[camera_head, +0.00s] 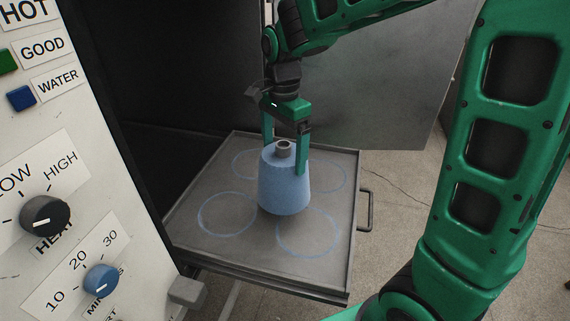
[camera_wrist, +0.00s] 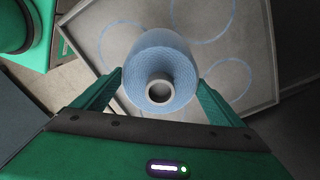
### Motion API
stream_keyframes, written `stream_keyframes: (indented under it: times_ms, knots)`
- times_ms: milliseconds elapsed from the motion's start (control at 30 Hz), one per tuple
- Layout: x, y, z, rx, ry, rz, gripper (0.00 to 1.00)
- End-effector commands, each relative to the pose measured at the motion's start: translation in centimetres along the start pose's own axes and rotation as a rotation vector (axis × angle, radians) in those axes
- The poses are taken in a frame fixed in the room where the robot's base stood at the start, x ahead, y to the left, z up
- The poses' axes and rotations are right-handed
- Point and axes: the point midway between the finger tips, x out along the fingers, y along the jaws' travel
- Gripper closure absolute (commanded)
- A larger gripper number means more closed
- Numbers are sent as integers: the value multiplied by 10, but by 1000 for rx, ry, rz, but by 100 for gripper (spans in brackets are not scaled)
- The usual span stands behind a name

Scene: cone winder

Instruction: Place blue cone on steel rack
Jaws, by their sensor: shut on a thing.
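The blue cone (camera_head: 284,185) is upright over the middle of the steel rack (camera_head: 342,275), between the pale blue circles drawn on it. In the head view I cannot tell whether its base touches the rack. My gripper (camera_head: 285,160) reaches down from above and is shut on the cone, one finger on each side. In the wrist view the cone (camera_wrist: 160,70) sits between the green fingers of my gripper (camera_wrist: 160,88), its grey tube end facing the camera. The rack (camera_wrist: 262,70) shows behind it with several circles, part of them hidden by the cone.
A control panel (camera_head: 60,150) with a black heat knob (camera_head: 45,216) and a blue minutes knob (camera_head: 100,280) stands at the left. The rack has a raised rim and a handle (camera_head: 366,210) on its right side. A grey metal panel (camera_head: 385,90) stands behind. The circles hold nothing visible.

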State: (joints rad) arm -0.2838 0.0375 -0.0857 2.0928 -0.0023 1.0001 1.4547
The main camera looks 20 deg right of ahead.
Motion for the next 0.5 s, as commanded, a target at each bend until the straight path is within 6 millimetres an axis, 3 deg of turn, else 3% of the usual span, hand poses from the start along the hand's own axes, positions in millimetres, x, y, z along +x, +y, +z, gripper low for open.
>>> stream_keyframes:
  times_ms: [267, 500]
  knots:
    - [12, 2, -12, 0, 0, -1, 71]
    - [41, 2, -11, 0, 0, 0, 71]
